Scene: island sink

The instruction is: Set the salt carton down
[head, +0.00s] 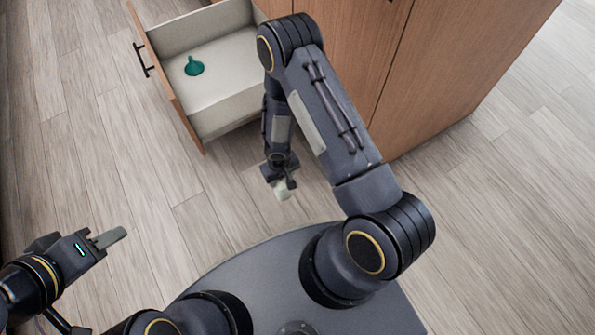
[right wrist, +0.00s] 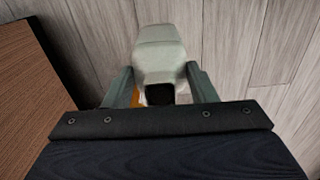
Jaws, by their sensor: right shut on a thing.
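The salt carton (right wrist: 160,55) is pale grey-white and sits between the two fingers of my right gripper (right wrist: 160,85) in the right wrist view. The gripper is shut on it. Part of the carton is hidden by the gripper. My left gripper (head: 108,238) is at the lower left, away from the carton; its finger opening cannot be made out.
An open drawer (head: 222,78) holds a small teal funnel-like object (head: 194,66) and has much bare floor inside. The wooden cabinet (head: 430,80) stands behind my right arm. Wood-plank floor (head: 120,150) is clear to the left.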

